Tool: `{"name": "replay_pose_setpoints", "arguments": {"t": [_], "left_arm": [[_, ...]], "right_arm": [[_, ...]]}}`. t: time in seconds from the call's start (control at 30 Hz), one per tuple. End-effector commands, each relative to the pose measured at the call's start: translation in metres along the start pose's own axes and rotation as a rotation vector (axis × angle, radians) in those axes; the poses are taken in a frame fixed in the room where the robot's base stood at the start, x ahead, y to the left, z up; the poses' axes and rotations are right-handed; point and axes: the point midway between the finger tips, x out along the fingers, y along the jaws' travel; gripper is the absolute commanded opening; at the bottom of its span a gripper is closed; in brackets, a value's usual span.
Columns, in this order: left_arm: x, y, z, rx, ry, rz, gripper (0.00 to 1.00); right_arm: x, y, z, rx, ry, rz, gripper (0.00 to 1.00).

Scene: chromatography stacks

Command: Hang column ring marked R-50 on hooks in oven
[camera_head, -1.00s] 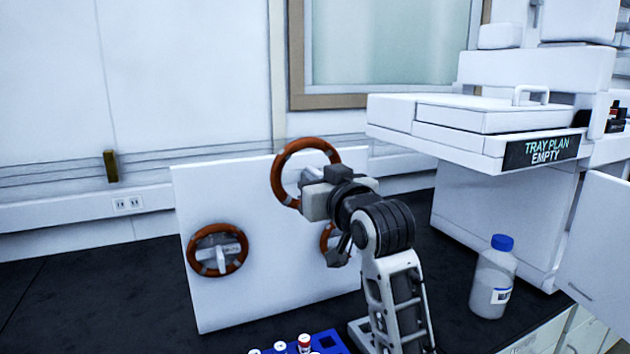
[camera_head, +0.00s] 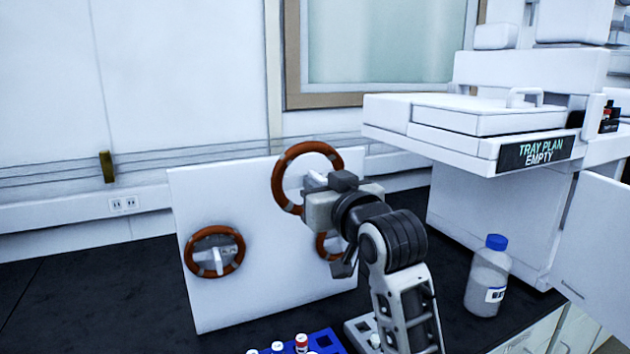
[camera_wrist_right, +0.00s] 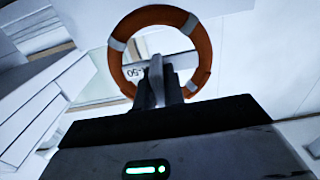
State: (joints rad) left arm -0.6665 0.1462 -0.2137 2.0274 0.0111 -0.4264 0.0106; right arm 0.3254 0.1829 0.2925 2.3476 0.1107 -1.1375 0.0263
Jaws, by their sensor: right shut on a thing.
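My right gripper (camera_head: 318,183) is shut on an orange-brown column ring (camera_head: 281,172) with pale bands, holding it upright in front of the upper part of a white board. The ring also shows in the right wrist view (camera_wrist_right: 203,62), where its label partly reads "-50" and the fingers cover the rest. A second ring (camera_head: 190,254) hangs at the left of the board, its label too small to read. A third ring (camera_head: 322,246) is mostly hidden behind my right gripper. The oven's hooks cannot be made out. My left gripper is out of view.
The white board (camera_head: 250,300) stands on the dark bench (camera_head: 60,300). A white instrument (camera_head: 465,142) with a "TRAY PLAN EMPTY" sign (camera_head: 538,152) stands at right. A blue-capped bottle (camera_head: 487,285) and a blue vial rack (camera_head: 325,340) are near the front. The bench at left is clear.

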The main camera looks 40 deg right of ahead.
Motion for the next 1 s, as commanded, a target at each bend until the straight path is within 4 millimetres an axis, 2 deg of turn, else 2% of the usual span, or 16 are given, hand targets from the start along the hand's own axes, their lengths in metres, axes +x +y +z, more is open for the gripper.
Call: {"name": "replay_pose_setpoints", "arguments": {"t": [0.5,1.0], "left_arm": [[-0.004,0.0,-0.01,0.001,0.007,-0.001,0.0],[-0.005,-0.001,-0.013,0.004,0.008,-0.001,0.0]], "right_arm": [[-0.03,0.0,-0.001,0.001,0.001,0.001,0.0],[-0.035,-0.004,-0.001,0.0,0.002,-0.007,0.0]]}}
